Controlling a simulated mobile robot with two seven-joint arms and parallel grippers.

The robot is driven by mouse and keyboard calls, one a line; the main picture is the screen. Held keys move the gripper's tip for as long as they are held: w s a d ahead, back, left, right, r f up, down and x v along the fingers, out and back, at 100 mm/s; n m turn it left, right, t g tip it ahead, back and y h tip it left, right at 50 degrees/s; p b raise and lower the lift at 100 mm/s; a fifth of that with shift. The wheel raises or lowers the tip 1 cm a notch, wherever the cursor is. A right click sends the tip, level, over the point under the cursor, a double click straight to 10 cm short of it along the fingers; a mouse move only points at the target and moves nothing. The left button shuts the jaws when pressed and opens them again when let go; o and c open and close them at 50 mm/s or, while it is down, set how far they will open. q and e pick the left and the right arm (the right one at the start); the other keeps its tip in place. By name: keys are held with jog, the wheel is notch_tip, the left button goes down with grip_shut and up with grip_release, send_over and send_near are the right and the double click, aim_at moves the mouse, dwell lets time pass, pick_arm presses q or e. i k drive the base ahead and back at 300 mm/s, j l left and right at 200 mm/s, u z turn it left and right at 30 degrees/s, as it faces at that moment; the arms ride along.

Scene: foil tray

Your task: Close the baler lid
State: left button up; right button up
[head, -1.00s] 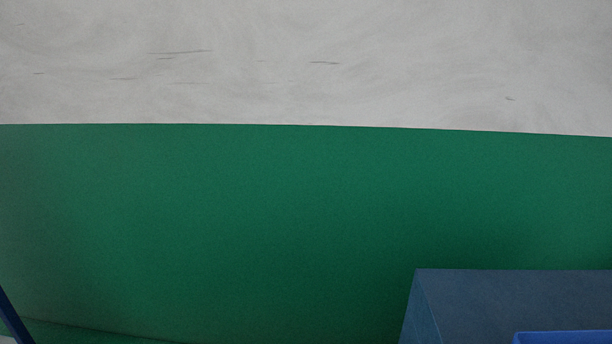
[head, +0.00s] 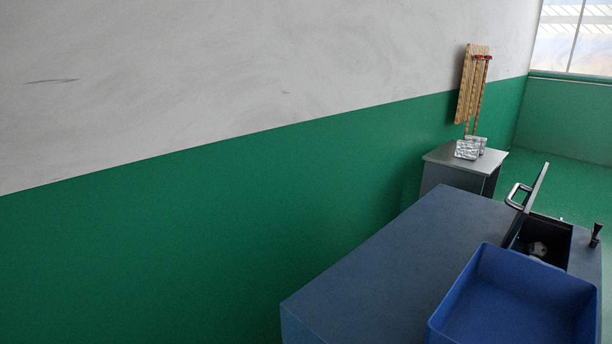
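The baler (head: 569,225) is a dark box at the far right end of the blue-grey bench, in the head view. Its lid (head: 534,195) stands up, tilted open on the left side, with a bar handle (head: 516,195) on its outer face. Something pale and crumpled (head: 538,248) lies inside the dark opening. A black lever or knob (head: 596,234) stands at the baler's right side. Neither of my grippers is in view.
A blue open tray (head: 470,312) sits on the near right of the bench (head: 400,250), in front of the baler. Behind is a grey cabinet (head: 446,160) with foil blocks (head: 467,149) on top. The bench's left part is clear.

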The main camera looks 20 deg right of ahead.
aim_at(515, 205)
jog(key=i+j+z, duration=0.15)
jog(key=z, duration=0.3)
jog(key=i+j+z, duration=0.1)
jog(key=z, duration=0.35)
jog(key=j+z, duration=0.4)
jog(key=i+j+z, duration=0.1)
jog(key=j+z, duration=0.15)
jog(key=z, duration=0.2)
jog(key=i+j+z, duration=0.1)
jog(key=j+z, duration=0.75)
jog(key=i+l, duration=0.05)
